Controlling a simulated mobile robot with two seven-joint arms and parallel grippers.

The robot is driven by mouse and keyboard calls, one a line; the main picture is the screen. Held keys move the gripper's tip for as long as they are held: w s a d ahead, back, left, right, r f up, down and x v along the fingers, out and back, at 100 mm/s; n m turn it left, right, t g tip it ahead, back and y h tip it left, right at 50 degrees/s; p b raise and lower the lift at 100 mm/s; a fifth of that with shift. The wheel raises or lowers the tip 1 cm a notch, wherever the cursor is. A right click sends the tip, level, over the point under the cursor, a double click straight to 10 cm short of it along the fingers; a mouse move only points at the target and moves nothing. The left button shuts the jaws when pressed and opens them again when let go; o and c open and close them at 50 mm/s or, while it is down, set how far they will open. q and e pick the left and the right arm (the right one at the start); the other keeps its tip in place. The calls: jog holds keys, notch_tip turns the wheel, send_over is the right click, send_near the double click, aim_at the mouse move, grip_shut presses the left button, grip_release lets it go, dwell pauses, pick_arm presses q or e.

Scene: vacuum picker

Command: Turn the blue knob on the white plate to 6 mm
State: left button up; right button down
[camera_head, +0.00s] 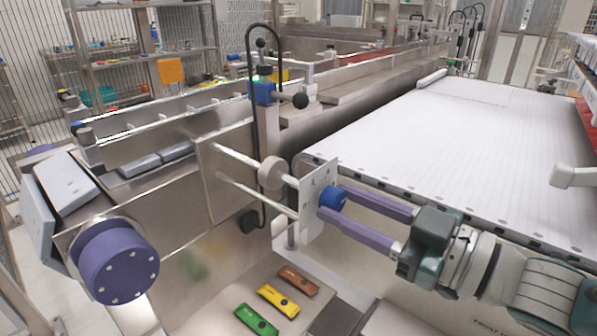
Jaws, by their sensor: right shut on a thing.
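The blue knob (333,198) sits on the front of the upright white plate (311,203), which stands at the end of two metal rods. Small marks show on the plate but are too small to read. My right gripper (334,206) comes in from the right, its two purple fingers shut on the blue knob, one on the upper side and one on the lower side. The fingertips hide part of the knob. My left gripper is not in view.
A wide white conveyor belt (466,140) runs behind my right arm. A metal panel (226,171) stands left of the plate. A purple round drum (118,262) is at the lower left. Green, yellow (278,299) and brown items lie below the plate.

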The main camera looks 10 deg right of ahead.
jog(key=shift+m, duration=0.4)
jog(key=shift+c, duration=2.4)
grip_release()
jog(key=shift+s, duration=0.1)
jog(key=v, duration=0.9)
jog(key=shift+s+d+p, duration=0.3)
jog(key=shift+p, duration=0.05)
jog(key=shift+a, duration=0.1)
